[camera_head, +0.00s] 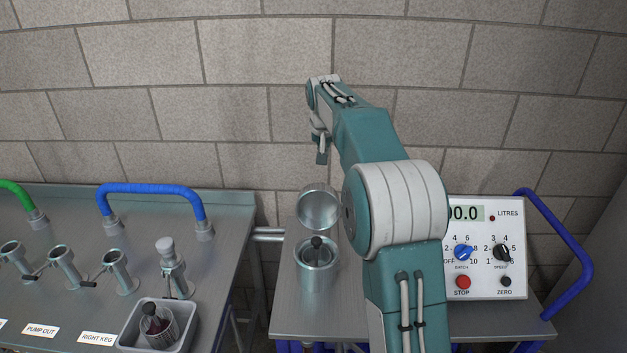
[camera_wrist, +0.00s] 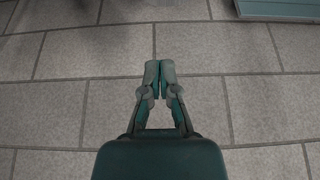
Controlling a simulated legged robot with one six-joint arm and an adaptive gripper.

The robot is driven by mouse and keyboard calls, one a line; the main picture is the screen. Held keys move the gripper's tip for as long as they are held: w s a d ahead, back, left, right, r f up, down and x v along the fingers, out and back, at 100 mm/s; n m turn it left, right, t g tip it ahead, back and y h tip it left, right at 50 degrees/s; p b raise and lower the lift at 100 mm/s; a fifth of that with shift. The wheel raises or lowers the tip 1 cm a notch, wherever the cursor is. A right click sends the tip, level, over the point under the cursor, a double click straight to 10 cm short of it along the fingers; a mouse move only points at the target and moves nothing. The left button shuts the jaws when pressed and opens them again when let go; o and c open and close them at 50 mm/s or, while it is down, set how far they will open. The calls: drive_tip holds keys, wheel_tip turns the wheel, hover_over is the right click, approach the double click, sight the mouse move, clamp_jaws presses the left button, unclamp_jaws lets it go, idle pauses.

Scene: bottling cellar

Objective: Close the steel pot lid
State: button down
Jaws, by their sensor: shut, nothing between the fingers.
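The steel pot (camera_head: 317,280) stands upright on the right-hand steel table. Its round lid (camera_head: 318,208) is tipped up at the back of the pot, standing open. A dark knob-topped piece (camera_head: 317,244) shows in the pot's mouth. My gripper (camera_head: 321,158) hangs in the air above and behind the lid, in front of the wall, apart from lid and pot. In the wrist view my gripper (camera_wrist: 160,66) is shut with its fingertips together and nothing between them. The pot and lid do not show in the wrist view.
A control box (camera_head: 486,247) with dials stands right of the pot, partly behind my arm. A blue hose (camera_head: 150,188) and steel taps (camera_head: 119,270) are on the left table. A grey tub (camera_head: 158,327) holds a small vessel. The block wall (camera_head: 240,110) closes off the back.

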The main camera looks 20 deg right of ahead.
drive_tip(key=w+d+f, duration=0.1)
drive_tip(key=w+f, duration=0.2)
drive_tip(key=w, duration=0.1)
hover_over(318, 204)
drive_tip(key=w+d, duration=0.2)
drive_tip(key=shift+w+a+f, duration=0.1)
drive_tip(key=shift+w+f, duration=0.05)
drive_tip(key=shift+f, duration=3.95)
drive_tip(key=shift+r, duration=0.1)
